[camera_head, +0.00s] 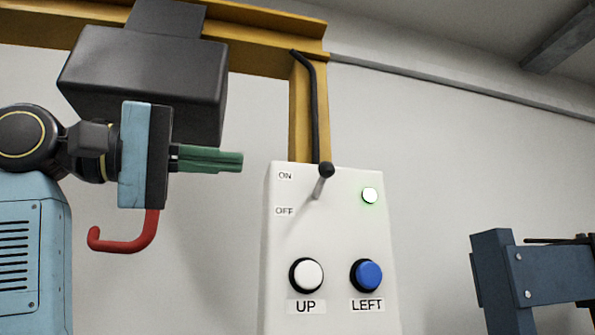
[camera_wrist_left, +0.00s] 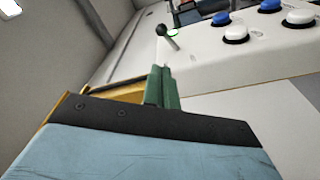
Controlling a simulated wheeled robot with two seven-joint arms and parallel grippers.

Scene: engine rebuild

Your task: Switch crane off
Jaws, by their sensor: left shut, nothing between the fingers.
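The crane's white control box (camera_head: 330,240) is at the centre of the head view. Its lever (camera_head: 322,180) has a black ball knob and stands tilted up, beside the ON and OFF labels. A green light (camera_head: 370,195) glows to the right of the lever. My left gripper (camera_head: 240,162) has green fingers, shut and empty, to the left of the lever and apart from it. In the left wrist view the shut fingers (camera_wrist_left: 162,88) point toward the lever (camera_wrist_left: 166,36), with a gap between. My right gripper is not in view.
A white UP button (camera_head: 308,275) and a blue LEFT button (camera_head: 368,274) sit below the lever. A red hook (camera_head: 125,242) hangs below the dark hoist block (camera_head: 145,80). A yellow beam (camera_head: 270,40) runs above. A blue metal frame (camera_head: 540,275) stands at right.

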